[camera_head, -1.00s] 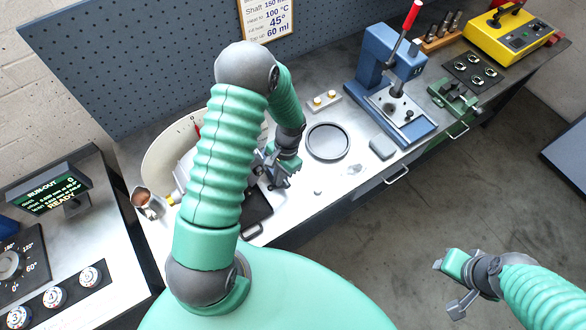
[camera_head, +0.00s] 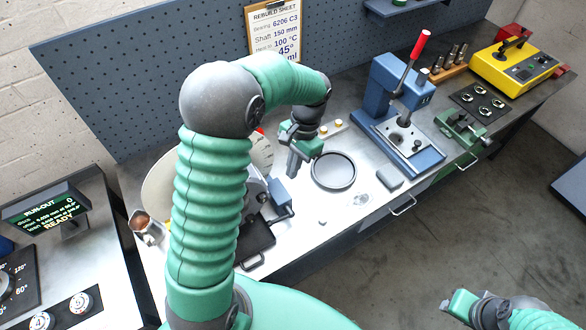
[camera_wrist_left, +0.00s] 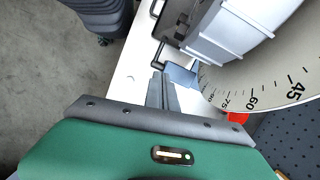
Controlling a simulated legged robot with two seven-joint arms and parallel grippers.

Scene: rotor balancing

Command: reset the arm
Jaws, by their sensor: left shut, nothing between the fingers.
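My left arm comes in from the left in the head view, and its left gripper (camera_head: 294,166) hangs above the workbench between the balancing machine and the round dark tray. The left gripper is shut with nothing held; its closed fingers also show in the left wrist view (camera_wrist_left: 162,92).
A graduated disc (camera_wrist_left: 262,70) of the machine is close to the left gripper, and mostly behind my arm in the head view. The round tray (camera_head: 333,171), a blue press (camera_head: 385,80), a green vise (camera_head: 462,128) and a yellow unit (camera_head: 515,70) stand along the bench.

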